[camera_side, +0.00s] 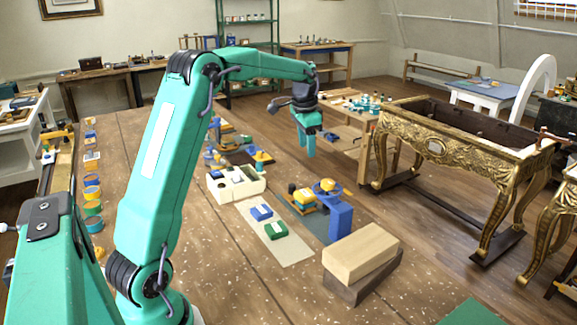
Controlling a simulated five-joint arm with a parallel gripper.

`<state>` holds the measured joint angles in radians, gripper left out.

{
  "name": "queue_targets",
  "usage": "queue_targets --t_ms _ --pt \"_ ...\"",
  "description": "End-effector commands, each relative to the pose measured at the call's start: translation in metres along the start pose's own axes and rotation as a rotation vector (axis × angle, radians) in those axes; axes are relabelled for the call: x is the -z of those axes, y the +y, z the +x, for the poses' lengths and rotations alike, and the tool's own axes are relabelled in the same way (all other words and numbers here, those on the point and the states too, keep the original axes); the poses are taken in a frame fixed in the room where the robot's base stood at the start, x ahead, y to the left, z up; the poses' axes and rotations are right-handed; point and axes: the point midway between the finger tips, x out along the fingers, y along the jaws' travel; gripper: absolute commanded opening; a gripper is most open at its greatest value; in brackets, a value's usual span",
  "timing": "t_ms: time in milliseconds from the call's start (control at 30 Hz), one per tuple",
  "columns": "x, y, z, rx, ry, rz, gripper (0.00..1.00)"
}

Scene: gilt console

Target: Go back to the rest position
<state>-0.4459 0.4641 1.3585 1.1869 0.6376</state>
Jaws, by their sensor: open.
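My gripper (307,148) hangs from the end of my teal arm, pointing down, near the far right edge of the wooden worktable (225,270). Its two teal fingers are apart and nothing shows between them. It is in the air beyond the white block tray, touching nothing that I can see. My arm reaches up and over from the left front of the table.
A white tray (236,187), a pale mat (284,252) with a blue and a green block, and a wooden block (361,252) stand on the table. Colourful jars (92,208) line the left. A gilt console (460,150) stands at right. The table's middle is clear.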

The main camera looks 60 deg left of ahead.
Motion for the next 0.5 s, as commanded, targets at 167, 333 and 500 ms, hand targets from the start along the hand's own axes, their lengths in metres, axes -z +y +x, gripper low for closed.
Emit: queue_targets --t_ms 167,333,500 --pt "-0.009 0.040 -0.031 0.017 0.039 -0.017 0.45" --pt "-0.022 0.075 -0.054 0.029 0.076 -0.039 0.45" --pt "-0.040 0.109 -0.073 0.036 0.115 -0.059 0.45"
